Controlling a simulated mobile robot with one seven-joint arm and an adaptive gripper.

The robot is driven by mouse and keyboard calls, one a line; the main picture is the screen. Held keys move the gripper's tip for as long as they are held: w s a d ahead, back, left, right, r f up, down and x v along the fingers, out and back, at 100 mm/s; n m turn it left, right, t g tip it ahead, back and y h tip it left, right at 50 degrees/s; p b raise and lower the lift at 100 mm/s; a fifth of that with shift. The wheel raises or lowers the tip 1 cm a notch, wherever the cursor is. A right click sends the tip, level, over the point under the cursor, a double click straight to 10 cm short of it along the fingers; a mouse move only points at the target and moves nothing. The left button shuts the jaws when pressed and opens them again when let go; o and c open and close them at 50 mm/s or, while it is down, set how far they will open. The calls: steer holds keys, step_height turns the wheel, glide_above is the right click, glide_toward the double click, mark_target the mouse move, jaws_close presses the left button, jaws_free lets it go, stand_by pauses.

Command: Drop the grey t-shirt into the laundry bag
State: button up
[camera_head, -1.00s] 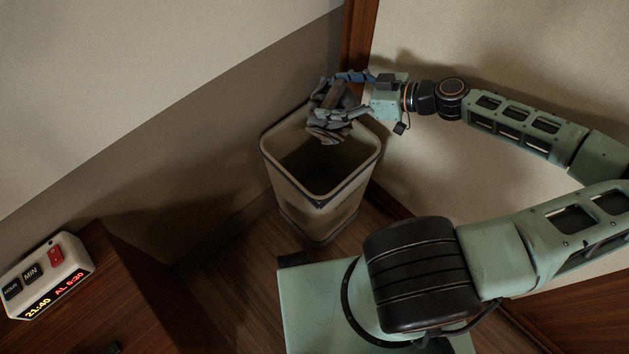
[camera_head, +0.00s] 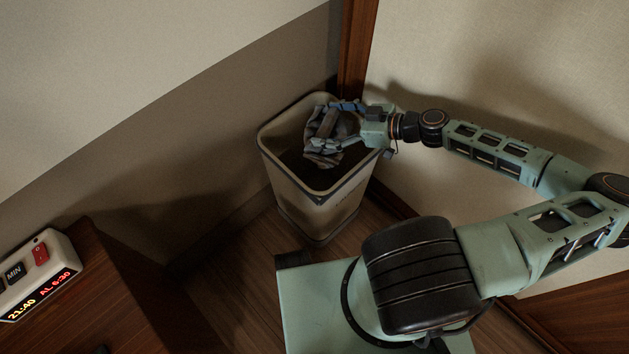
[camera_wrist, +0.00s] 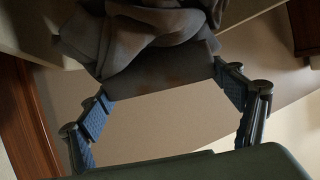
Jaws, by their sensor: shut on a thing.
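The grey t-shirt (camera_head: 323,150) is a crumpled bundle at the mouth of the laundry bag (camera_head: 284,187), a beige open-topped square bin standing on the floor. My gripper (camera_head: 340,125) is shut on the t-shirt and reaches over the bin's right rim. The lower part of the t-shirt hangs inside the opening. In the wrist view the t-shirt (camera_wrist: 140,35) fills the top middle, between the blue-padded fingers of my gripper (camera_wrist: 160,90). The bottom of the bin is in dark shadow.
A clock (camera_head: 40,275) sits on a wooden cabinet (camera_head: 100,290) at the lower left. Walls stand close behind and to the right of the bin, with a wooden post (camera_head: 356,50) between them. Bare wooden floor (camera_head: 225,265) shows left of the bin.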

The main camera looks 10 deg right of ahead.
steer(key=o, duration=1.2)
steer(key=v, duration=0.7)
steer(key=shift+s+d+r, duration=0.15)
steer(key=shift+s, duration=0.05)
